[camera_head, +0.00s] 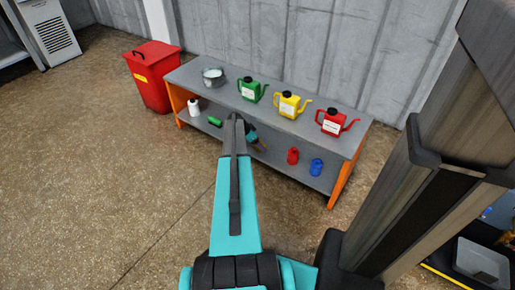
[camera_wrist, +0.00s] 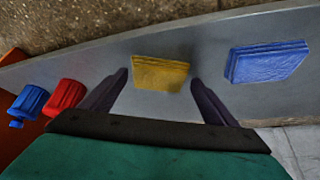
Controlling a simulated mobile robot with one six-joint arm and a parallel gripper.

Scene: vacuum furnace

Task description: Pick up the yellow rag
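The yellow rag (camera_wrist: 160,73) is a flat folded stack lying on a grey shelf (camera_wrist: 110,60) in the wrist view. My gripper (camera_wrist: 160,82) is open, with one dark finger on each side of the rag's near part. It does not grip the rag, and I cannot tell how high the fingertips are above the shelf. In the head view my arm reaches to the grey bench and hides most of my gripper and the rag.
A folded blue rag (camera_wrist: 266,61) lies right of the yellow one. Red (camera_wrist: 65,97) and blue (camera_wrist: 28,102) bottles stand at left. The bench top (camera_head: 210,95) above the lower shelf carries a metal bucket (camera_head: 213,76) and green, yellow and red cans. A red bin (camera_head: 152,77) stands left.

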